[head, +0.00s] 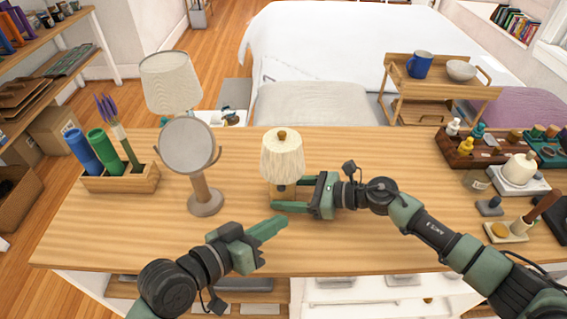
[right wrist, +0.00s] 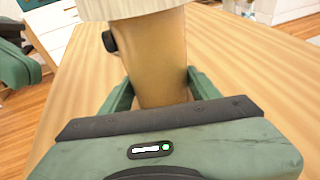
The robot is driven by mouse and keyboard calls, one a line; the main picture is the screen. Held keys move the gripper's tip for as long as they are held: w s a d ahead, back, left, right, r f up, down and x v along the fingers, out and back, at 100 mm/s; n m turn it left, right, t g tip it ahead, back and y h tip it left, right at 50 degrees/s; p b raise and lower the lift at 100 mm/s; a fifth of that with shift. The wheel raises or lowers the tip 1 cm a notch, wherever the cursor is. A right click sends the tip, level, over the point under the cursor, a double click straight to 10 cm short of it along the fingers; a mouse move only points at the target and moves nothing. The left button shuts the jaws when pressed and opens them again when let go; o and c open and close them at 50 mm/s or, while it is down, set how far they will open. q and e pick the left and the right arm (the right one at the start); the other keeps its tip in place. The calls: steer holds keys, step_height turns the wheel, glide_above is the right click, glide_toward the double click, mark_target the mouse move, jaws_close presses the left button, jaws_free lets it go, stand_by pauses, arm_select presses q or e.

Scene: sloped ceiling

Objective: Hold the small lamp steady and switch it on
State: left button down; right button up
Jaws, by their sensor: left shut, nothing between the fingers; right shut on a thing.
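The small lamp (head: 282,154) stands upright on the wooden table, with a cream pleated shade and a wooden knob on top. In the right wrist view its tan wooden base (right wrist: 160,60) sits between my fingers, and a dark round knob (right wrist: 109,41) sticks out from the base's left side. My right gripper (head: 292,194) comes from the right and is shut on the lamp's base below the shade. My left gripper (head: 282,222) is shut and empty, in front of the lamp and apart from it. The lamp's bulb is hidden by the shade.
Bottles in a wooden rack (head: 485,150) and small dishes fill the right end. The table (head: 330,250) is clear in front.

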arm_select(q)
steer(key=shift+s, duration=0.3)
arm_select(e)
steer(key=o, duration=1.1)
steer(key=shift+c, duration=0.2)
steer(key=v, duration=1.2)
steer(key=shift+s, duration=0.1)
arm_select(q)
steer(key=shift+r, duration=0.1)
arm_select(e)
steer(key=shift+r, duration=0.1)
